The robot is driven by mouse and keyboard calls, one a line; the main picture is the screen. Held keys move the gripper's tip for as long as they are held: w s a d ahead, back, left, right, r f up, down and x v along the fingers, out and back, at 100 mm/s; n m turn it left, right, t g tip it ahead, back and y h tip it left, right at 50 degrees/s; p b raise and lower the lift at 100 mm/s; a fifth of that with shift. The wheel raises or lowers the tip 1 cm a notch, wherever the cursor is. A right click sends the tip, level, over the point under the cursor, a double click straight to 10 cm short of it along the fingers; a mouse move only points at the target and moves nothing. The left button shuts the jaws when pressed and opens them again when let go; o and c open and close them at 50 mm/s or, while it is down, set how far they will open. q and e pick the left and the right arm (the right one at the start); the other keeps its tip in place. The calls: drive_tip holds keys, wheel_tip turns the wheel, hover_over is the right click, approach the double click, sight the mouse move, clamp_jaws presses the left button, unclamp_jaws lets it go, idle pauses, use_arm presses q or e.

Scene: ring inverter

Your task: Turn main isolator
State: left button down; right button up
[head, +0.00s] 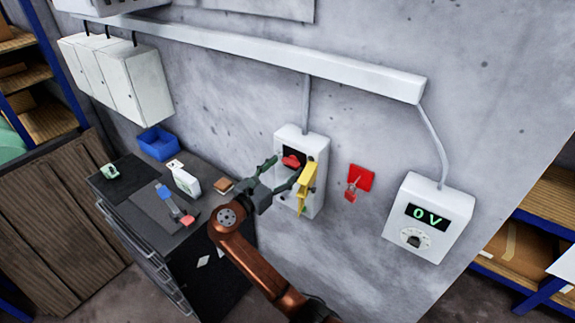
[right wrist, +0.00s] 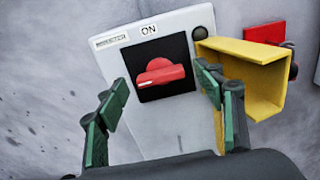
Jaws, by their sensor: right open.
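The main isolator is a grey-white wall box (head: 313,148) with a red rotary knob (head: 292,161) on a black square plate. In the right wrist view the red knob (right wrist: 160,73) lies nearly level, and the label above it reads ON. A yellow cover (right wrist: 246,75) stands out from the right side of the box; it also shows in the head view (head: 306,186). My right gripper (head: 284,172) is open in front of the box. Its green-padded fingers (right wrist: 163,108) stand to either side of the knob, apart from it. My left gripper is out of view.
At left, a dark workbench (head: 140,205) holds a blue bin (head: 158,144) and several small items.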

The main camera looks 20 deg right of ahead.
drive_tip(key=shift+x, duration=0.85)
drive_tip(key=shift+c, duration=0.3)
drive_tip(key=c, duration=1.1)
